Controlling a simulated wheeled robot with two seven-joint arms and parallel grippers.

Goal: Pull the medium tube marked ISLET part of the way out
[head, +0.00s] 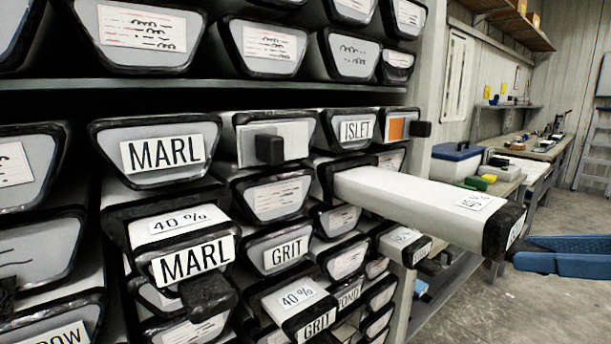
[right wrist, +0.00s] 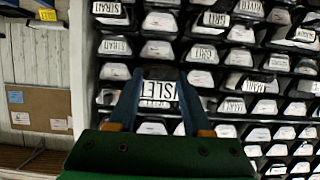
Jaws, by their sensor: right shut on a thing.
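A long pale tube (head: 425,198) with a black end cap sticks far out of the rack toward the right in the head view. A white label lies on its top; its end label is too oblique to read there. In the right wrist view, the label ISLET (right wrist: 160,91) shows upside down between my blue fingers. My right gripper (head: 514,255) is shut on the tube's capped end; it also shows in the right wrist view (right wrist: 160,100). Another tube marked ISLET (head: 356,131) sits in the row above, close to the rack front. My left gripper is not in view.
The rack holds several tubes marked MARL (head: 163,152) and GRIT (head: 286,254). Some lower ones stick out. Black blocks (head: 270,150) project from the row above. A workbench (head: 545,150) runs along the back right. The floor (head: 560,300) at right is clear.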

